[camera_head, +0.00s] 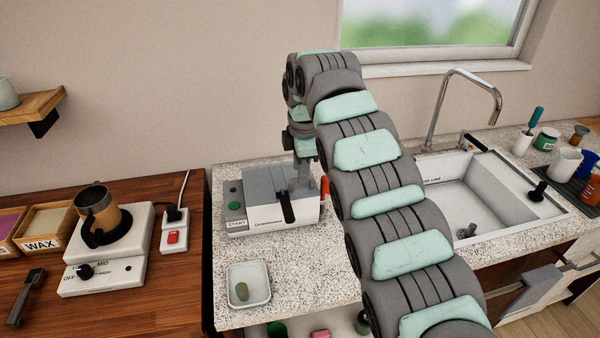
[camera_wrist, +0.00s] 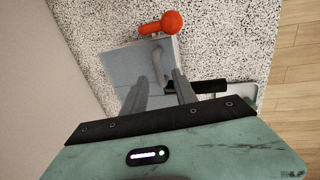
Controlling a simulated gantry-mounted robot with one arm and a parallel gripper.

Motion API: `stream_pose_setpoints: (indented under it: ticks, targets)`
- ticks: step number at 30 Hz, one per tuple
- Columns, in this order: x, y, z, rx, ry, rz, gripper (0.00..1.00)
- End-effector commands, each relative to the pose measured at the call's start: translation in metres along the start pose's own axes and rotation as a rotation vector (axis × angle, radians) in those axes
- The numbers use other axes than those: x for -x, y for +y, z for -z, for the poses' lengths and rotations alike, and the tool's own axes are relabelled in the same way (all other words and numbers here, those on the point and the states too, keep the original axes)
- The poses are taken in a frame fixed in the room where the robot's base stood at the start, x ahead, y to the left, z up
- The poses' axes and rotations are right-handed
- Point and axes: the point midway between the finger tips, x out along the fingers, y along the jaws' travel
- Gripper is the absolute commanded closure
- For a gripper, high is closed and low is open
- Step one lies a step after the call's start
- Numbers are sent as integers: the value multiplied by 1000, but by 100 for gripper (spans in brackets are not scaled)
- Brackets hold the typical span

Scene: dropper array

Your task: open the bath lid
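The bath (camera_head: 280,217) is a white and grey box on the speckled counter, with a START label and green button at its left. Its grey lid (camera_head: 262,181) lies flat and looks shut. A black handle (camera_head: 287,208) sticks out at the front, and a red-orange knob (camera_head: 324,187) is at the right end. In the wrist view the lid (camera_wrist: 128,66) is below my gripper (camera_wrist: 160,76). Its fingers are apart, with a curved grey handle (camera_wrist: 158,66) showing between or just beyond the tips. I cannot tell whether they touch it. My arm partly hides the bath's right side.
A small white tray (camera_head: 232,296) with a greenish piece in it stands in front of the bath. The sink (camera_head: 500,215) and faucet (camera_head: 440,95) are at the right. A hot plate (camera_head: 105,275) with a cup is at the left. The wall is close behind.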

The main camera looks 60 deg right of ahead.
Motion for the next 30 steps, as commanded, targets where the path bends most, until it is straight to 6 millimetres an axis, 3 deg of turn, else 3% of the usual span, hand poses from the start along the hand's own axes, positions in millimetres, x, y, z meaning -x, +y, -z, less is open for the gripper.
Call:
stream_pose_setpoints:
  ticks: [6, 16, 28, 30]
  targets:
    - [-17, 0, 0, 0, 0, 0, 66]
    - [-20, 1, 0, 0, 0, -2, 67]
    - [-20, 0, 0, 0, 0, -2, 99]
    - [-20, 0, 0, 0, 0, -2, 100]
